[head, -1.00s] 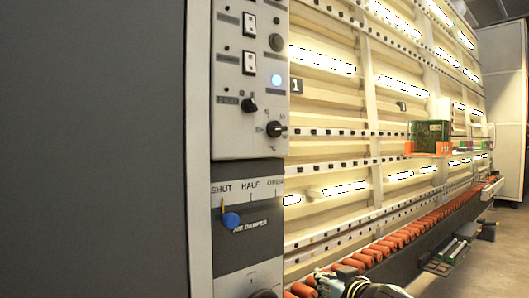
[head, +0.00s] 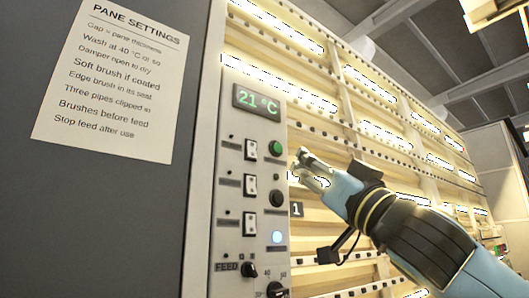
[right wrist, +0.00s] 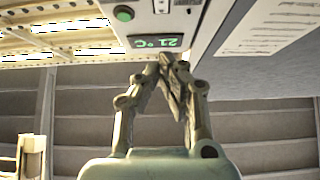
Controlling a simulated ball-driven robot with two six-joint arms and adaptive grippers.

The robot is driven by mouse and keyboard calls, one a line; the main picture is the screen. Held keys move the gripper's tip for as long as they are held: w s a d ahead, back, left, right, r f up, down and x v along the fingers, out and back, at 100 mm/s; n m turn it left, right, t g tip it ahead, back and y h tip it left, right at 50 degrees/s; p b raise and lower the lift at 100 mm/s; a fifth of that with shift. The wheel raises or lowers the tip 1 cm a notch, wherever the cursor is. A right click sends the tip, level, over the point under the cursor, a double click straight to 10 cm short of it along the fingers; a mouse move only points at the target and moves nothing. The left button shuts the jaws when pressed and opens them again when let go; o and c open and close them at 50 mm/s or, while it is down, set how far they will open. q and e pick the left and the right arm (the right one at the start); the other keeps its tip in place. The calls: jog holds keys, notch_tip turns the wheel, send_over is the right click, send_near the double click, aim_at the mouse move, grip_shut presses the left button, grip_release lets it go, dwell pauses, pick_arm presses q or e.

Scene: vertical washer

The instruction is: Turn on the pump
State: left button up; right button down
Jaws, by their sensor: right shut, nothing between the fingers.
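The grey control panel (head: 229,205) carries a column of white rocker switches: a top one (head: 250,150), a middle one (head: 249,184) and a lower one (head: 249,222). Their labels are too small to read, so I cannot tell which is the pump's. A green round button (head: 275,147) and a dark round button (head: 276,198) sit to their right. My right gripper (head: 300,165) is shut and empty, just right of the panel near these buttons. In the right wrist view its fingertips (right wrist: 168,60) show by the display, apart from the switches. My left gripper is out of view.
A display (head: 256,102) reads 21 °C above the switches. A lit lamp (head: 277,237), a FEED knob (head: 249,269) and a dial (head: 277,289) are below. A settings sheet (head: 112,75) hangs at left. The washer's ribbed frame (head: 350,110) stands behind my right arm.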

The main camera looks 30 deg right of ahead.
jog(key=p, duration=1)
send_near(254, 144)
notch_tip(254, 144, up, 4)
jog(key=w, duration=0.1)
jog(key=w+p, duration=0.1)
jog(key=w, duration=0.2)
jog(key=shift+a+f, duration=0.3)
jog(key=shift+f, duration=0.1)
